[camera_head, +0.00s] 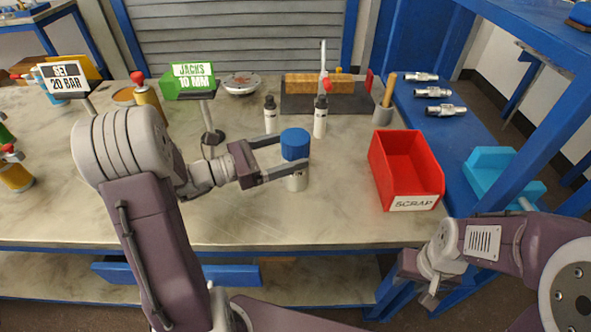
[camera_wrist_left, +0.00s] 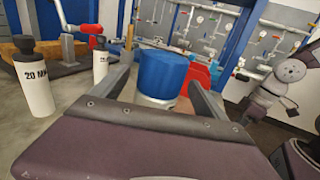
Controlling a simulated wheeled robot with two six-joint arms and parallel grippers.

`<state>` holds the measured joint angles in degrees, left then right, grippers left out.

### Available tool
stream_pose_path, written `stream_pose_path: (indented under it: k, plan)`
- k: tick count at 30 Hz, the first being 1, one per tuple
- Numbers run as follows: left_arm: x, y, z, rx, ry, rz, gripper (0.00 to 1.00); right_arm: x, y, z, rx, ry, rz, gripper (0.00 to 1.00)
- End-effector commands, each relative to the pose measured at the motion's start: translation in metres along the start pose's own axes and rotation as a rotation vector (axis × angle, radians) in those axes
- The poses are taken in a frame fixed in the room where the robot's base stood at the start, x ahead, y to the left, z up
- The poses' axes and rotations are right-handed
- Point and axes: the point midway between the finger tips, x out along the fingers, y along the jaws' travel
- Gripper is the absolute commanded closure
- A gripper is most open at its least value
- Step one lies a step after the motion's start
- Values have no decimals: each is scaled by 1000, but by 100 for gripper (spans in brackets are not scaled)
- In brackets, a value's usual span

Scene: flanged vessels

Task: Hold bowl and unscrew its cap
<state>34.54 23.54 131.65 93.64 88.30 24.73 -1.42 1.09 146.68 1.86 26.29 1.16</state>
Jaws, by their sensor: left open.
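The vessel (camera_head: 297,182) is a pale metallic cylinder with a wide blue cap (camera_head: 294,144), upright on the bench. In the left wrist view the blue cap (camera_wrist_left: 162,74) shows between my two fingers, with a strip of the pale body (camera_wrist_left: 155,101) below it. My left gripper (camera_head: 284,158) is open, with one finger on each side of the vessel near the cap; a gap shows beside the fingers in the wrist view. My right gripper (camera_head: 424,288) is low at the right, off the bench front and far from the vessel; its jaws are too unclear to judge.
Two white bottles with black tops (camera_head: 270,115) (camera_head: 320,117) stand just behind the vessel. A red scrap bin (camera_head: 437,180) is to its right. A sign stand (camera_head: 211,136) is behind my left wrist. The bench front is clear.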

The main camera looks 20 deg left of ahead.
Motion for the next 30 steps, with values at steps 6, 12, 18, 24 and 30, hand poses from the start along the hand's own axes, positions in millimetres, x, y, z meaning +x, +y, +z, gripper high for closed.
stream_pose_path:
  k: [6, 12, 18, 24, 30]
  plan:
    - [42, -2, -1, 2, 0, -6, 16, 8, 0, 1, 0, 0, 0, 64]
    - [53, -1, 0, 0, 0, -2, 16, 8, 0, 1, 0, 0, 0, 64]
    - [52, -1, 0, 0, 0, -1, 38, 8, 0, 1, 0, 0, 0, 64]
    - [52, -1, 0, 0, 0, -2, 94, 8, 0, 1, 0, 0, 0, 64]
    - [52, 0, 1, 1, -2, -2, 100, 8, 0, 1, 0, 0, 0, 64]
